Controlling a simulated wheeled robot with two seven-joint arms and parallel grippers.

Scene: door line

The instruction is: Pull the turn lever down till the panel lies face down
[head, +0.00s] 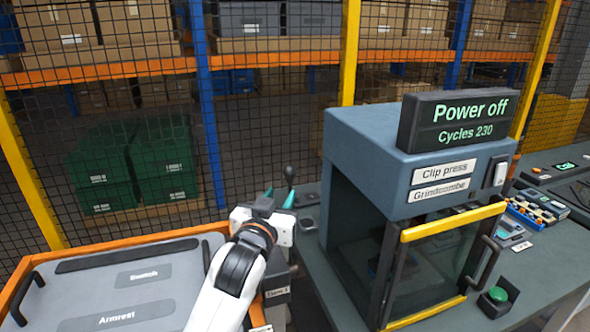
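The turn lever (289,173) shows as a dark knob on a short stem, standing upright behind my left gripper. The panel (185,275) appears to be the grey board in an orange frame at the lower left. It lies roughly flat with label plates, one reading "Armrest", facing up. My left gripper (279,196) has teal fingertips spread apart, with the lever's knob just above the right fingertip. I cannot tell whether they touch. The gripper body and arm hide the lever's base and part of the panel's right edge. My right gripper is not in view.
A blue-grey clip press (365,135) with a yellow-edged glass door (440,265) stands close on the right. Its sign (465,120) reads "Power off". A green button (497,296) sits on the bench. A mesh fence (270,120) closes off the shelves behind.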

